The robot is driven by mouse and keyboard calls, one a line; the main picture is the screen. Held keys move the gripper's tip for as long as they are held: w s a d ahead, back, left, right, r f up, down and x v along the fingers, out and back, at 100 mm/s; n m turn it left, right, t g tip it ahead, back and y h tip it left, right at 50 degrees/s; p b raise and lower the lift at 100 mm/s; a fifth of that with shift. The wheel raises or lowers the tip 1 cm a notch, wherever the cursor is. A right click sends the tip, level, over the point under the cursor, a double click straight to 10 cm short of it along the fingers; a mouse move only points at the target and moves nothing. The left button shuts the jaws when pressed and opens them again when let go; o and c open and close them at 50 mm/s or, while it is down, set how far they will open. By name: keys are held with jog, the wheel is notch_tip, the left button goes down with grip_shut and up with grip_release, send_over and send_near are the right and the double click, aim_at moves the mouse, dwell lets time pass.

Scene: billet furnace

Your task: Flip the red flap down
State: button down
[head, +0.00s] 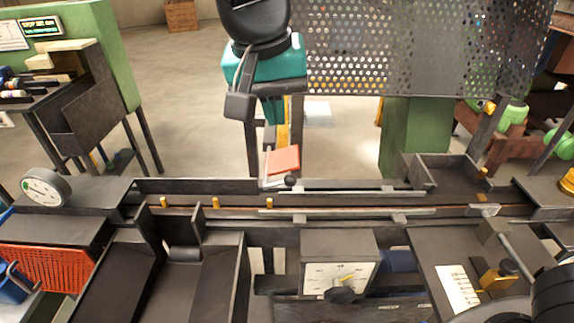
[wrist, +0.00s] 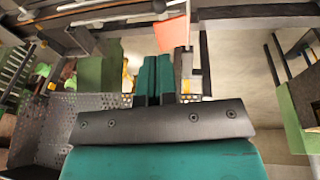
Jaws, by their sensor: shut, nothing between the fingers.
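The red flap (head: 283,160) stands raised at the back edge of the dark rail in the middle of the head view. A black ball knob (head: 290,180) is just in front of its lower edge. In the wrist view the flap (wrist: 173,33) is beyond and slightly right of the fingertips. My gripper (head: 271,122) is behind the flap, pointing down, with its teal fingers partly hidden by the wrist. In the wrist view its two fingers (wrist: 157,60) are together with nothing between them. I cannot tell the exact gap to the flap; no contact is visible.
A long dark rail (head: 350,210) with several brass pegs crosses in front. A dial box (head: 339,262) stands before it. A perforated metal screen (head: 420,50) and green post (head: 415,135) are at the back right. Open floor (head: 190,100) lies at the back left.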

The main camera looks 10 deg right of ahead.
aim_at(288, 177)
jog(key=p+x, duration=0.3)
jog(key=x, duration=1)
jog(key=shift+p, duration=0.4)
jog(key=shift+f, duration=0.1)
